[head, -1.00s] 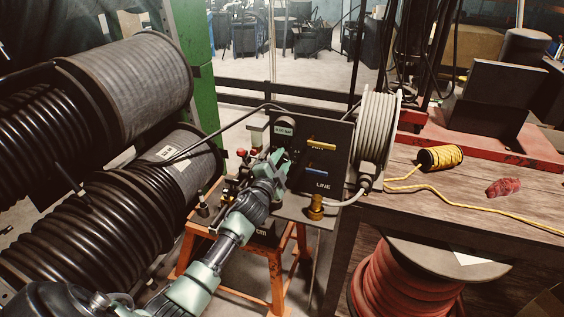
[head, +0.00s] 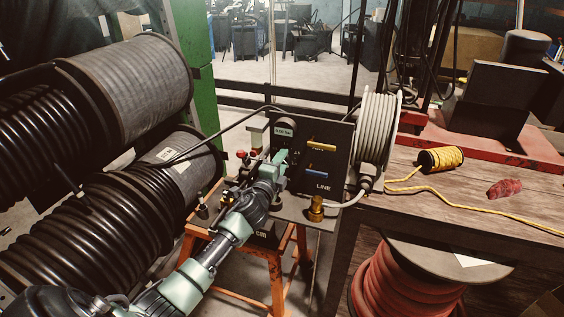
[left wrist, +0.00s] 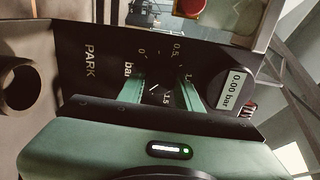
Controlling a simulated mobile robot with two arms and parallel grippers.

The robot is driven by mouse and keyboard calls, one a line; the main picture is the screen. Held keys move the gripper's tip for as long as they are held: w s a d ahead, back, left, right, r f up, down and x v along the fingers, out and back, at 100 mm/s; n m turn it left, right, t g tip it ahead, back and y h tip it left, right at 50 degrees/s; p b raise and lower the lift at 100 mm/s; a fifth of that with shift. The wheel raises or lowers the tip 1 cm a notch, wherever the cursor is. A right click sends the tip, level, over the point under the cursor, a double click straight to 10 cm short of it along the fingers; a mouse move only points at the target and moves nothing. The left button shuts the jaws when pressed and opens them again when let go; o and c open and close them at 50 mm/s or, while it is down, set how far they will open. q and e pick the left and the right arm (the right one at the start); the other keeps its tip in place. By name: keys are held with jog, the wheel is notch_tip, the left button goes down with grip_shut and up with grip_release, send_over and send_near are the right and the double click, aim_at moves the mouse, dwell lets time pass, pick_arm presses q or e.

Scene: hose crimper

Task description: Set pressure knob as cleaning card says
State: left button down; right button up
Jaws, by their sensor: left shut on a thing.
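My left gripper (head: 281,160) is at the left part of a dark upright control panel (head: 335,150). In the left wrist view its two green fingers (left wrist: 160,93) are shut on the small dark pressure knob (left wrist: 157,97). A scale around the knob shows 0, 0.5, 1 and 1.5, with "bar" beside it. The fingers and gripper body hide part of the knob and its pointer, so its setting is unclear. A small display (left wrist: 232,91) reads 0.000 bar. It also shows in the head view (head: 285,132). I cannot make out a cleaning card. My right gripper is not in view.
The panel carries a yellow lever (head: 321,145), a blue lever (head: 319,172) and a brass fitting (head: 316,208). A grey hose reel (head: 376,130) stands on its right. Large black hose drums (head: 90,230) crowd the left. Yellow rope (head: 440,158) lies on the wooden bench (head: 420,205).

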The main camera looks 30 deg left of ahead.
pick_arm(q)
jog(key=shift+f, duration=0.25)
jog(key=c, duration=1)
grip_release()
jog(key=shift+r, duration=0.15)
jog(key=b+v, duration=0.1)
jog(key=v, duration=0.7)
jog(key=shift+w+a, duration=0.1)
